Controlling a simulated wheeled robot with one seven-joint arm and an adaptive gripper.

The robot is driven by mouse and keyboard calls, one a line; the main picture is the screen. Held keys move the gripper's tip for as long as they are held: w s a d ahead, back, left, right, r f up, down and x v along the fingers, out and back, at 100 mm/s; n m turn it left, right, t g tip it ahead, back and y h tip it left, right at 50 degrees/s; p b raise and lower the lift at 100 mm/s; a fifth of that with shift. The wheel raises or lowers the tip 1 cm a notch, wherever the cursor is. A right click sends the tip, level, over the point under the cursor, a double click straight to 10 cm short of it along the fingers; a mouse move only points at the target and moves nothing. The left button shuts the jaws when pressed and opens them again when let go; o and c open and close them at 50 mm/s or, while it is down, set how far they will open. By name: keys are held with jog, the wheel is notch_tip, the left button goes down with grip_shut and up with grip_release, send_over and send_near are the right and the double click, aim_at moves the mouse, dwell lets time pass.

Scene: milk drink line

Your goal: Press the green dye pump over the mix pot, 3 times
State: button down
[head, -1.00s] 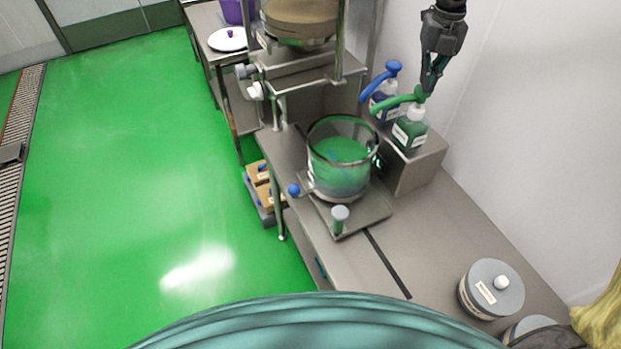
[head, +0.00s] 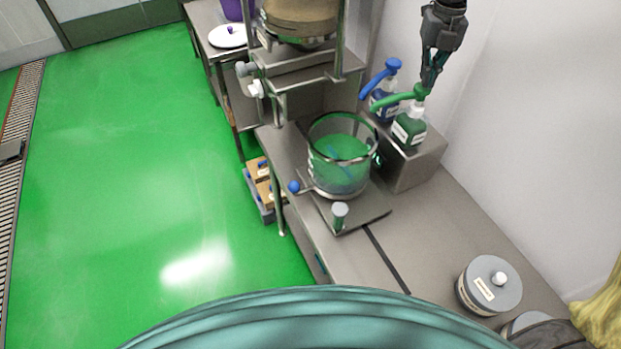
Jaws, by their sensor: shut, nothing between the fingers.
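The green dye pump (head: 409,126) is a bottle of green dye with a green pump head and a long green spout. It stands on a raised steel block, and its spout points left toward the mix pot. The mix pot (head: 340,172) is a clear glass vessel with green liquid in it and a streak of blue. My gripper (head: 428,86) is shut and empty, pointing down with its fingertips at the top of the green pump head. I cannot tell whether they touch it.
A blue dye pump (head: 384,93) stands just behind the green one. The steel block (head: 415,170) sits against the white wall. A grey lidded canister (head: 490,286) stands at the front right of the steel table (head: 425,235). A steel frame with a vessel rises behind the pot.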

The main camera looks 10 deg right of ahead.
jog(key=shift+f+b, duration=0.3)
jog(key=shift+f, duration=0.95)
jog(key=shift+s+f, duration=0.1)
jog(key=shift+f, duration=0.25)
jog(key=shift+r, duration=0.1)
jog(key=shift+r+p, duration=1.6)
jog(key=shift+r, duration=0.05)
jog(key=shift+f, duration=0.35)
jog(key=shift+f, duration=0.35)
